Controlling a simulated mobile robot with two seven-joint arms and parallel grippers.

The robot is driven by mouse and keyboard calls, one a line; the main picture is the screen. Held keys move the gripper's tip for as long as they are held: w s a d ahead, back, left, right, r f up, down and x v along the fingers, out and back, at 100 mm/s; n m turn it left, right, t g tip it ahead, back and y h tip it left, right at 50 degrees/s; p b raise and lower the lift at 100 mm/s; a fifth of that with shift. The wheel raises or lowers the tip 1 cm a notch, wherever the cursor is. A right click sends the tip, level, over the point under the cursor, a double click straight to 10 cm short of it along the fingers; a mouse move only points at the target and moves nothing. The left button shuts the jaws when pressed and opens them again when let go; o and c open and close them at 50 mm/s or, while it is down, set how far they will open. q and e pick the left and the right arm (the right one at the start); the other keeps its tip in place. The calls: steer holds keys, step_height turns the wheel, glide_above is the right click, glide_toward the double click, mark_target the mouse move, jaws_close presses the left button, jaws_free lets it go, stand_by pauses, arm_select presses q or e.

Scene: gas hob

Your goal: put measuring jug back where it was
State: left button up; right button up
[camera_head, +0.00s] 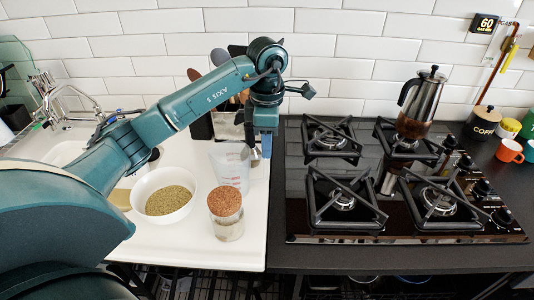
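The measuring jug (229,162) is clear with faint red markings. My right gripper is out of view.
A white bowl of green herbs (168,194) stands left of the jar. A utensil holder (226,122) is behind my gripper. The gas hob (300,185) is to the right, with a coffee pot (419,104) on its back right burner. The front right worktop is bare.

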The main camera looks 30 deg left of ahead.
arm_select(q)
step_height(320, 180, up, 8)
steer(key=shift+f+p, duration=0.2)
steer(key=shift+p, duration=0.25)
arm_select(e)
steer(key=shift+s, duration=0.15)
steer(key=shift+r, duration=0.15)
